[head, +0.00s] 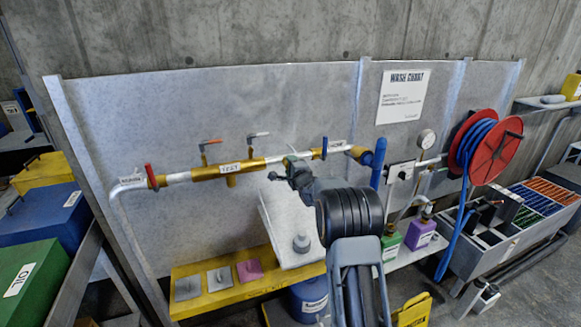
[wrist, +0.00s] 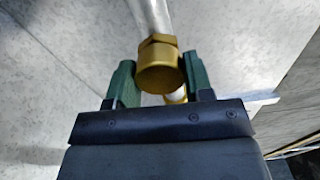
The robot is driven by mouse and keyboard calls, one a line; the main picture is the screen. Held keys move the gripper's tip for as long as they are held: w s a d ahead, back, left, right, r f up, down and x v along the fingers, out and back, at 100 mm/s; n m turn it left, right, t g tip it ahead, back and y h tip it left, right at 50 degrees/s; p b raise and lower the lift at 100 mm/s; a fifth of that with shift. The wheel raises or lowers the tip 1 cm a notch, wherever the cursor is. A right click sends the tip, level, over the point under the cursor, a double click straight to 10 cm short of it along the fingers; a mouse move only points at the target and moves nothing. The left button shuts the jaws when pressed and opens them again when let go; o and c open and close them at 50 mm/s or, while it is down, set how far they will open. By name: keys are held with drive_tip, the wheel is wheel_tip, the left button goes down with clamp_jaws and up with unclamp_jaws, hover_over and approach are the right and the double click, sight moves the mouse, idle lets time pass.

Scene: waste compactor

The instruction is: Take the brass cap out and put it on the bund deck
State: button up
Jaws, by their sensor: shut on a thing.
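The brass cap (wrist: 158,72) has a hexagonal collar and a round end. In the wrist view it sits between the two green fingers of my gripper (wrist: 161,80), at the end of a pale pipe (wrist: 150,16). My gripper is shut on it. In the head view my gripper (head: 285,172) is in front of the pipe run, right of the brass TEST tee (head: 231,169); my arm hides the cap there. A low yellow deck (head: 190,302), seemingly the bund deck, runs below the panel, with two grey pads (head: 219,276) and a pink pad (head: 249,270) on it.
A blue drum (head: 309,300) stands in front of the deck. A red hose reel (head: 488,146) hangs at right.

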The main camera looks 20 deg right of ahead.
drive_tip(key=shift+f, duration=0.15)
drive_tip(key=shift+f+n+b, duration=0.15)
drive_tip(key=shift+n+b, duration=0.75)
drive_tip(key=shift+b, duration=0.2)
drive_tip(key=shift+r, duration=0.2)
drive_tip(key=shift+s, duration=0.5)
drive_tip(key=shift+s+r+b, duration=0.1)
drive_tip(key=shift+s+b, duration=0.45)
drive_tip(key=shift+s, duration=1.8)
